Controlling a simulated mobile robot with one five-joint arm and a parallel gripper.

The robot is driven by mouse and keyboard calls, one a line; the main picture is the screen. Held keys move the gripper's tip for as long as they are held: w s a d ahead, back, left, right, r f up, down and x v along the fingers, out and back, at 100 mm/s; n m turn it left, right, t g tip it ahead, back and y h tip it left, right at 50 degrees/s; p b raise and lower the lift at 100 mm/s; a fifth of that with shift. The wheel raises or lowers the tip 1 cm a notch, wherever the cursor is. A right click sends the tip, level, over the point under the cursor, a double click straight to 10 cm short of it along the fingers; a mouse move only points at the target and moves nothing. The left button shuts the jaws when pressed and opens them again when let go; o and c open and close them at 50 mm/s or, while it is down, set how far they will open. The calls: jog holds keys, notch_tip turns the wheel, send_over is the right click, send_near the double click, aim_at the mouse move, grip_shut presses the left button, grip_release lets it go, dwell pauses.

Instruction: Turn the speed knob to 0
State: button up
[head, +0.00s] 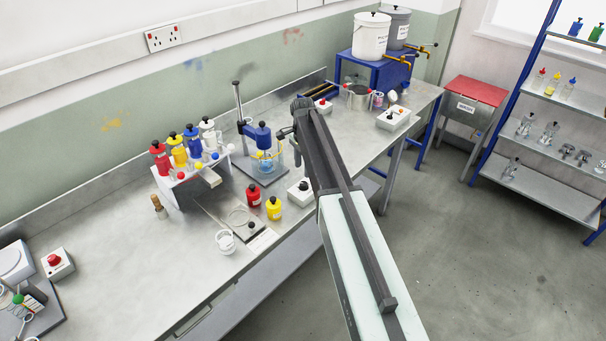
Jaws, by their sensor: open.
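My arm reaches from the lower right over the bench. My gripper (286,133) is at its far end, small and dark, open, just right of the blue stirrer head (261,133). The stirrer head hangs on an upright post above a glass beaker (266,161). I cannot read a scale or the knob's setting. Another white box (391,120) with a small red part stands right of my arm; which box bears the speed knob is unclear.
Red (253,194) and yellow (274,208) bottles stand left of the control box. A rack (190,188) with several coloured bottles is farther left. A white mug (225,240) is near the front edge. A blue stand (376,72) with two pots is at the back.

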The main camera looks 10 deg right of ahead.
aim_at(304, 183)
jog(key=shift+w+d+f, duration=0.15)
jog(key=shift+w+f, duration=0.1)
jog(key=shift+s+f+b, duration=0.15)
jog(key=shift+f+b, duration=0.4)
jog(key=shift+b, duration=0.25)
notch_tip(304, 183, down, 7)
jog(key=b, duration=0.6)
jog(key=shift+r+b, duration=0.1)
jog(key=shift+b, duration=0.2)
jog(key=shift+r, duration=0.2)
